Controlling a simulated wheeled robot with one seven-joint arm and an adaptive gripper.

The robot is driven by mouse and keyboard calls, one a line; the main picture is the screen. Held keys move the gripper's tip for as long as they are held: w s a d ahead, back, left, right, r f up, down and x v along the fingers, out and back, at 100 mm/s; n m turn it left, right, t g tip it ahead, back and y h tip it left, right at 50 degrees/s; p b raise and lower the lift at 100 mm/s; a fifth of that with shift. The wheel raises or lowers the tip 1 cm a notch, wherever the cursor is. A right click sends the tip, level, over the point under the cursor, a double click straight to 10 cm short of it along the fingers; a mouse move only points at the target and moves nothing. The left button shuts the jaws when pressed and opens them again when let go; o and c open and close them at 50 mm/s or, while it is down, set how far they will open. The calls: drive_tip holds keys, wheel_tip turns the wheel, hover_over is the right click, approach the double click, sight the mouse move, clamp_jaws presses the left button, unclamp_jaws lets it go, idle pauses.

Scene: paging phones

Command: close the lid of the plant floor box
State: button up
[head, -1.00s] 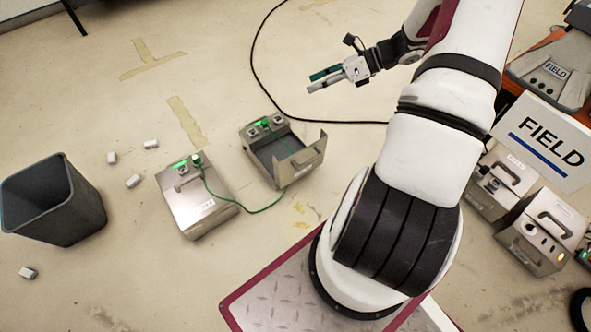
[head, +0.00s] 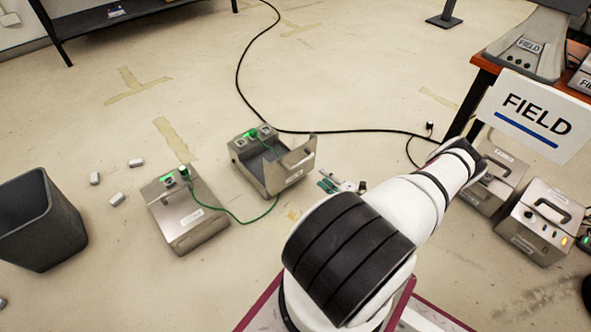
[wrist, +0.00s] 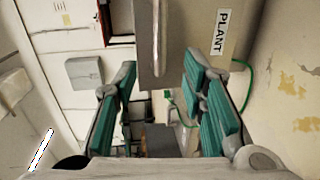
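The plant floor box is a grey metal box whose lid stands open (head: 306,151), showing a dark inside, with a lit green display and a green plug on its back part. Its body (head: 290,181) is also in the wrist view (wrist: 190,22), where a white label reads PLANT. My gripper (head: 327,184) is low, just right of the box in the head view. In the wrist view my gripper (wrist: 163,80) is open, its teal fingers apart and empty. A metal edge of the box shows ahead of the gap; whether a finger touches it I cannot tell.
A similar closed box (head: 190,222) stands to the left, linked by a green cable (head: 243,221). A dark bin (head: 40,225) and small white blocks (head: 117,199) lie further left. More boxes (head: 540,220) and a FIELD sign (head: 538,115) are at right. A black cable crosses the floor behind.

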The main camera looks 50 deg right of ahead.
sight(302, 162)
drive_tip(key=b+x, duration=0.4)
drive_tip(key=x, duration=0.9)
drive_tip(key=shift+w+d+f, duration=0.1)
drive_tip(key=shift+w, duration=0.25)
clamp_jaws()
